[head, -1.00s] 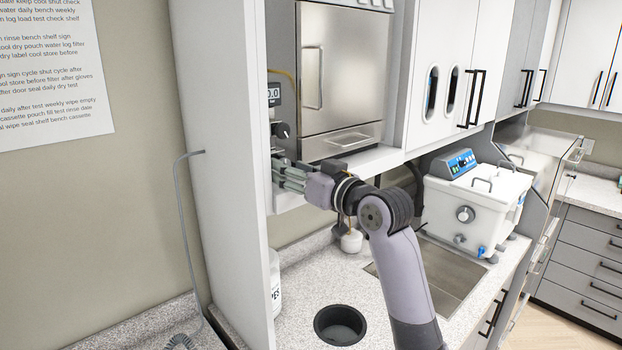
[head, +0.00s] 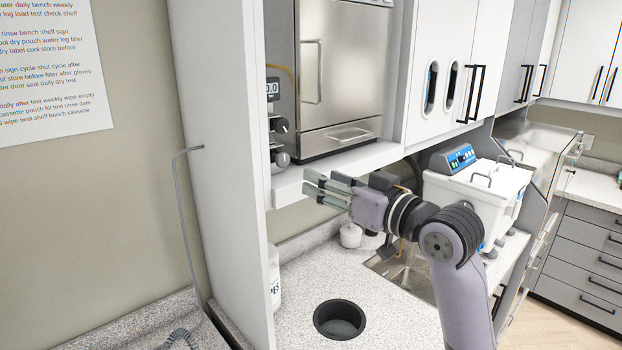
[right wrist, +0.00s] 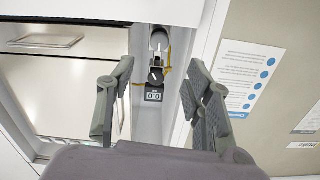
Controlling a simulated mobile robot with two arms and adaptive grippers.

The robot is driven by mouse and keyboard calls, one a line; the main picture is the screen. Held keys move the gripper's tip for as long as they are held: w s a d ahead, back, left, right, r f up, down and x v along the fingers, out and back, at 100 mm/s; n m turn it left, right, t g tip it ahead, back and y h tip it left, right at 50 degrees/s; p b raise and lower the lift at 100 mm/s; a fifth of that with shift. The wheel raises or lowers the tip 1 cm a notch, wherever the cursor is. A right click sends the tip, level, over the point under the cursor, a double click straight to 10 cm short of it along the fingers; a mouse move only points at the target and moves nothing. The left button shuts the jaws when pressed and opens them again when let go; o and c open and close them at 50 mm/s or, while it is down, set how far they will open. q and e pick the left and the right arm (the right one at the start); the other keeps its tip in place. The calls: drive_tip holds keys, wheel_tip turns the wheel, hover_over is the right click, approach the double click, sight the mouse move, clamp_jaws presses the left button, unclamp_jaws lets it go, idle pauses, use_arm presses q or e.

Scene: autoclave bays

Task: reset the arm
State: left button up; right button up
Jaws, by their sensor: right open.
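My right gripper (head: 322,190) is open and empty in the head view. Its fingers point left, in front of the shelf edge below the steel autoclave (head: 343,75). In the right wrist view the two fingers of my right gripper (right wrist: 160,108) stand wide apart with nothing between them. Beyond the gap is a small display with a dark knob (right wrist: 155,76), apart from the fingers. The same knob unit (head: 279,125) shows in the head view, left of the autoclave. My left gripper is not in view.
A white tabletop unit with a blue panel (head: 460,157) stands by the sink at right. A round black opening (head: 339,319) is in the speckled counter. A white bottle (head: 274,280) stands behind the side panel (head: 228,150).

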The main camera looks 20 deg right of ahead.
drive_tip(key=s+a+f+g+h, duration=0.1)
drive_tip(key=s+f+g, duration=0.15)
drive_tip(key=f, duration=0.75)
drive_tip(key=s+a+f+g+h, duration=0.15)
drive_tip(key=s+f, duration=0.25)
drive_tip(key=f, duration=0.6)
drive_tip(key=s+f+g+h, duration=0.1)
drive_tip(key=s+f+g, duration=0.2)
drive_tip(key=f, duration=0.6)
drive_tip(key=s+a+f+g+h, duration=0.1)
drive_tip(key=s+f+g, duration=0.2)
drive_tip(key=s+f, duration=0.65)
drive_tip(key=s+f+g+h, duration=0.2)
drive_tip(key=s+f+g, duration=0.3)
drive_tip(key=s, duration=0.7)
wheel_tip(320, 180, down, 34)
drive_tip(key=b, duration=0.8)
drive_tip(key=s+d+f+b, duration=0.1)
drive_tip(key=s+f+b, duration=0.2)
drive_tip(key=s+f, duration=0.6)
drive_tip(key=s+d+f+g+b, duration=0.1)
drive_tip(key=s+d+f+b, duration=0.1)
drive_tip(key=s+f, duration=0.6)
wheel_tip(320, 180, down, 7)
drive_tip(key=shift+s+r+b, duration=0.1)
drive_tip(key=shift+s+b, duration=0.25)
drive_tip(key=shift+b, duration=0.45)
